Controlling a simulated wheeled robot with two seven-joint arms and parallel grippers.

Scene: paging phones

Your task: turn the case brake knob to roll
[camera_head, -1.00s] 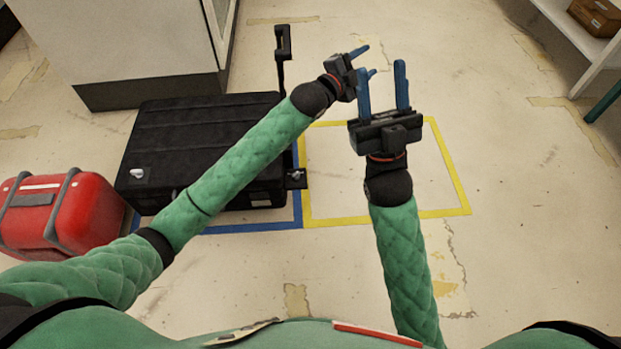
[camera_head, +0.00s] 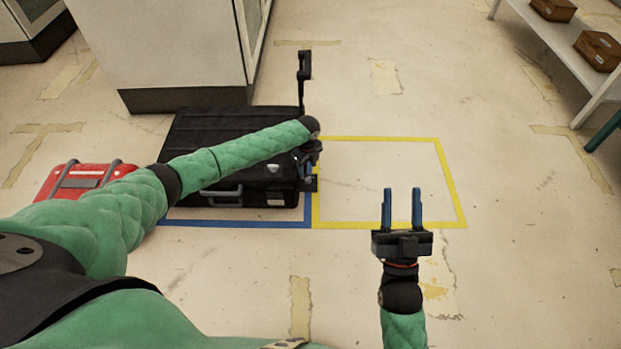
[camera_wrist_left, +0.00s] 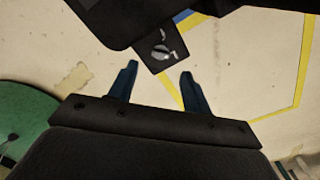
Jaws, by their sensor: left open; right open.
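The black case (camera_head: 225,130) lies within the blue floor outline, with its handle raised at the back right. The brake knob (camera_wrist_left: 160,52) is a small grey knob on a dark plate jutting from the case, with light marks beside it. In the head view, the plate (camera_head: 312,184) shows at the case's front right corner; the knob is not clear there. My left gripper (camera_head: 309,172) points down beside that corner. In the left wrist view, its blue fingers (camera_wrist_left: 158,88) are open, with the knob apart from and beyond their tips. My right gripper (camera_head: 402,208) is open and empty over the floor.
A red case (camera_head: 80,178) lies left of the black one. A pale cabinet (camera_head: 165,45) stands behind. The yellow outline (camera_head: 445,180) on the right encloses empty floor. A shelf (camera_head: 550,35) with brown boxes stands at the far right.

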